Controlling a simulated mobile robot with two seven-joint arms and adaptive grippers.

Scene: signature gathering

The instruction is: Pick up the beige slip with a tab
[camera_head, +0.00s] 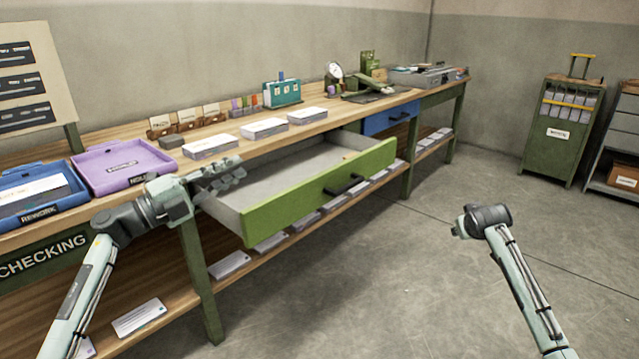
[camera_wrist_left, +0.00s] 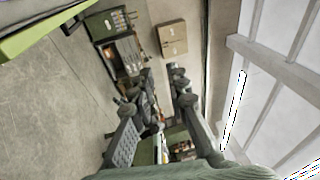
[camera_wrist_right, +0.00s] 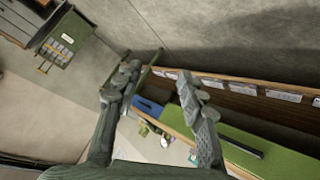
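I cannot single out the beige slip with a tab for certain. A tiny beige-orange spot (camera_head: 347,157) shows inside the open green-fronted drawer (camera_head: 300,203) near its right end, too small to identify. Small upright beige cards (camera_head: 186,116) stand in brown holders along the back of the bench. My left gripper (camera_head: 230,170) is above the drawer's left end, beside the bench edge; its fingers are apart and empty in the left wrist view (camera_wrist_left: 163,85). My right gripper (camera_wrist_right: 158,75) is open and empty, out over the floor; its fingers are mostly hidden in the head view.
Blue (camera_head: 38,197) and purple (camera_head: 125,165) trays stand on the bench left of the drawer. White card stacks (camera_head: 265,128) line the bench behind it. A closed blue drawer (camera_head: 390,118) is further right. The floor in front is clear; a green cabinet (camera_head: 556,130) stands far right.

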